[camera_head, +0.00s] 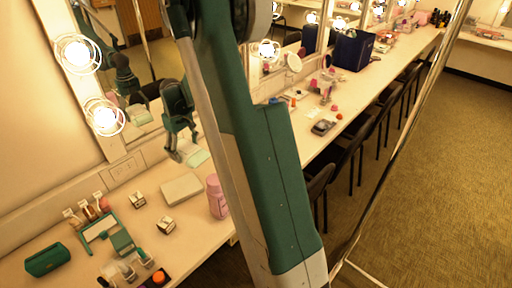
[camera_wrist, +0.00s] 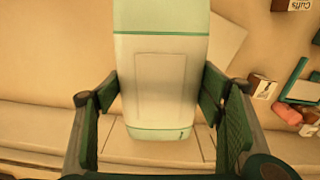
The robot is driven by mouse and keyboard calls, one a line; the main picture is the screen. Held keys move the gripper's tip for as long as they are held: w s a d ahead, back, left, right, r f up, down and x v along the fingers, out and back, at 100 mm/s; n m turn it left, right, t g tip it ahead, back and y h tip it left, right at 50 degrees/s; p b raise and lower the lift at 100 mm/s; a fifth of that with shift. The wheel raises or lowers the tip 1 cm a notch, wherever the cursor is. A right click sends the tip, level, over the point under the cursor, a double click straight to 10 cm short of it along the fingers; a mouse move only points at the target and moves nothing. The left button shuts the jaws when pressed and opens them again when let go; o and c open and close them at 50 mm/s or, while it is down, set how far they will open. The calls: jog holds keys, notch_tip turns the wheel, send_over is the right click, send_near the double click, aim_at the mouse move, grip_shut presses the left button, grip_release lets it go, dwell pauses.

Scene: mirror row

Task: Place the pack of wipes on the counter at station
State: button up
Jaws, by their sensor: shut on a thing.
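The pack of wipes (camera_wrist: 160,85) is white with pale green bands and fills the middle of the wrist view. My gripper (camera_wrist: 165,110) has one dark green finger on each side of it and is shut on it. In the head view my gripper (camera_head: 174,152) points down over the counter (camera_head: 120,258), close to the mirror wall. A small pale green piece of the pack (camera_head: 198,158) shows beside the fingers there. I cannot tell whether the pack touches the counter.
A flat cream item (camera_head: 181,189) and a pink bottle (camera_head: 216,196) are near my gripper. Small boxes (camera_head: 137,200), a green pouch (camera_head: 47,260) and several cosmetics crowd the counter's near end. Lit bulbs (camera_head: 104,117) line the mirror; chairs (camera_head: 345,165) stand along the counter.

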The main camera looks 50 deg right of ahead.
jog(key=s+d+f, duration=0.1)
jog(key=s+d, duration=0.4)
jog(key=d, duration=0.9)
jog(key=s+d+f, duration=0.1)
jog(key=s+d, duration=0.5)
jog(key=d, duration=0.7)
jog(key=s+d+m, duration=0.1)
jog(key=s+d, duration=0.4)
jog(key=d, duration=0.9)
jog(key=shift+s+d+f+p, duration=0.3)
jog(key=shift+d+f, duration=0.05)
jog(key=shift+f, duration=0.05)
jog(key=shift+f+b, duration=0.4)
jog(key=shift+f, duration=2.75)
jog(key=shift+f+b, duration=0.3)
jog(key=shift+f, duration=1.55)
jog(key=shift+f, duration=0.1)
